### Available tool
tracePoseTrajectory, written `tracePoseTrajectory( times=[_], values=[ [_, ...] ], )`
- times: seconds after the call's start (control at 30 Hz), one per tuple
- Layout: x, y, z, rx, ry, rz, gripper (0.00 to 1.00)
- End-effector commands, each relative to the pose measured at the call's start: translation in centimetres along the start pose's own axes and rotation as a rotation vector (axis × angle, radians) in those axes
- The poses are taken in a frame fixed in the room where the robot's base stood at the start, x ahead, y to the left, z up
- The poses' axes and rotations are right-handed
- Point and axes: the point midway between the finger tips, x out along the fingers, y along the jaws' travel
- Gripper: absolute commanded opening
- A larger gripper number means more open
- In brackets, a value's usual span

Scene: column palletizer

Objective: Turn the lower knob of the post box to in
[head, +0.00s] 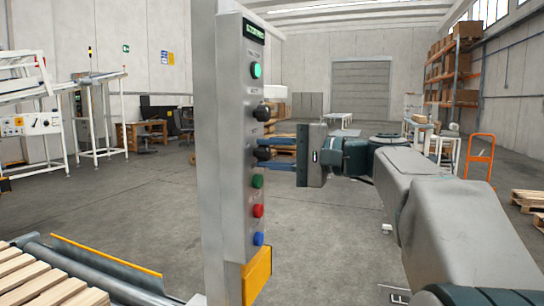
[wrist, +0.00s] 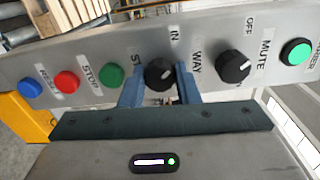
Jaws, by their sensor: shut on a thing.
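The post box is a grey metal post (head: 222,160) in the middle of the head view. Its lower knob (head: 262,154) is black and sits below the upper black knob (head: 262,113). In the wrist view the lower knob (wrist: 158,72) is between the blue fingers of my gripper (wrist: 160,86), which is shut on it. A short pale mark on its face points roughly right. The label IN stands beyond the knob in that view, and WAY is to its right. In the head view my gripper (head: 275,153) reaches the post from the right.
Below the knobs are a green button (head: 257,181), a red button (head: 258,211) and a blue button (head: 258,239). A green light (head: 256,71) is above. A roller conveyor with a wooden pallet (head: 45,280) is at lower left. The floor behind the post is open.

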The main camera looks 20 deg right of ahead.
Motion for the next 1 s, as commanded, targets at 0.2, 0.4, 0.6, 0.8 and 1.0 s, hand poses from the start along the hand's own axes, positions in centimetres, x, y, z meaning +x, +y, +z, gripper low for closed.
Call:
tracePoseTrajectory(
  times=[0.2,0.4,0.6,0.8,1.0],
  values=[
    [0.0,0.2,0.0,0.001,-0.002,0.004,0.06],
    [0.0,0.1,0.0,0.001,-0.002,0.003,0.50],
    [-0.1,0.1,0.0,0.001,0.000,0.002,0.50],
    [-2.3,0.0,-0.1,0.000,0.003,0.001,0.50],
    [-6.9,0.0,-0.1,0.001,0.004,0.002,0.50]
  ],
)
